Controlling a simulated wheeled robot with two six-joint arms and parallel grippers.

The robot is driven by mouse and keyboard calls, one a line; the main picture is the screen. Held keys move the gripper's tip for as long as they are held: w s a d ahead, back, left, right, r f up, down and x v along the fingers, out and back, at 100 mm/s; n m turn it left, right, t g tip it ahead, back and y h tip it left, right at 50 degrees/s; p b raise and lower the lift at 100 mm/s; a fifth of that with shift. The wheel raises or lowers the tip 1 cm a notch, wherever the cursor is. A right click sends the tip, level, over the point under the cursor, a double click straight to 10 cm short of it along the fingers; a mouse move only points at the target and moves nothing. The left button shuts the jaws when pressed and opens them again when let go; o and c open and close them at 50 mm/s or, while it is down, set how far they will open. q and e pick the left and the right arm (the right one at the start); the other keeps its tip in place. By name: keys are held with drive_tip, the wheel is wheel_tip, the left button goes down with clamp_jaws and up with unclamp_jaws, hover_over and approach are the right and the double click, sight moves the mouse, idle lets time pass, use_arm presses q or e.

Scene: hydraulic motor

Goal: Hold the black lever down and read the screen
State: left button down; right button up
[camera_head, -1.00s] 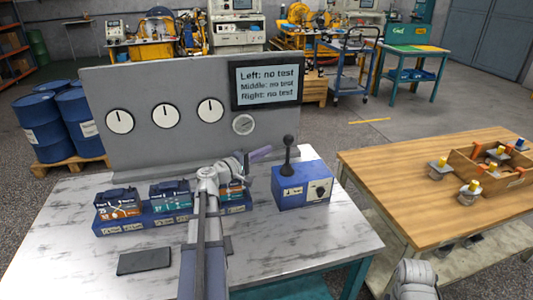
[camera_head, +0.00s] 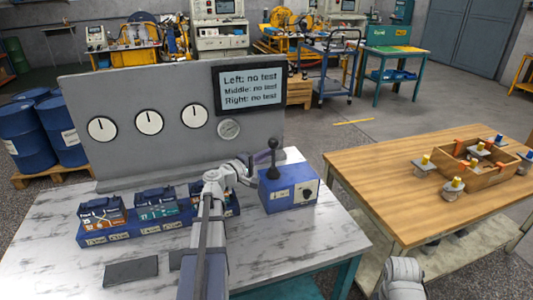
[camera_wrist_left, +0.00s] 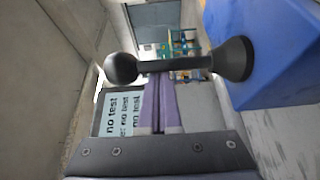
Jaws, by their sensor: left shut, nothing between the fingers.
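The black lever (camera_head: 272,158) stands upright on a blue box (camera_head: 290,196) at the table's right side. My left gripper (camera_head: 250,163) is just left of the lever, with its fingers closed and empty. In the left wrist view, the closed purple fingers (camera_wrist_left: 160,95) point at the middle of the lever shaft (camera_wrist_left: 170,66), between its ball and its base. I cannot tell whether they touch it. The screen (camera_head: 249,88) on the grey panel reads "Left: no test, Middle: no test, Right: no test". It shows sideways in the left wrist view (camera_wrist_left: 120,115). My right gripper is out of view.
A blue rack (camera_head: 125,236) with labelled packs stands left of my left arm. A wooden table (camera_head: 365,185) with a crate (camera_head: 470,182) is at right.

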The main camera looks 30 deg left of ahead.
use_arm(q)
drive_tip(key=shift+s+d+m+b, duration=0.2)
drive_tip(key=shift+m+b, duration=0.15)
drive_tip(key=shift+m, duration=0.05)
drive_tip(key=shift+s+d+f+m+t+h+b, duration=0.15)
drive_tip(key=shift+s+d+m+t+h+b, duration=0.25)
drive_tip(key=shift+m+b, duration=0.35)
drive_tip(key=shift+s+d, duration=0.1)
drive_tip(key=shift+d, duration=0.1)
drive_tip(key=shift+s+d, duration=0.3)
drive_tip(key=shift+d, duration=0.05)
drive_tip(key=shift+s+d+f+b, duration=0.15)
drive_tip(key=shift+s+d+b, duration=0.2)
drive_tip(key=shift+d, duration=0.1)
drive_tip(key=shift+s+d+f, duration=0.15)
drive_tip(key=shift+s+d, duration=0.05)
drive_tip(key=shift+d, duration=0.05)
idle(1.1)
drive_tip(key=shift+w, duration=0.1)
idle(0.7)
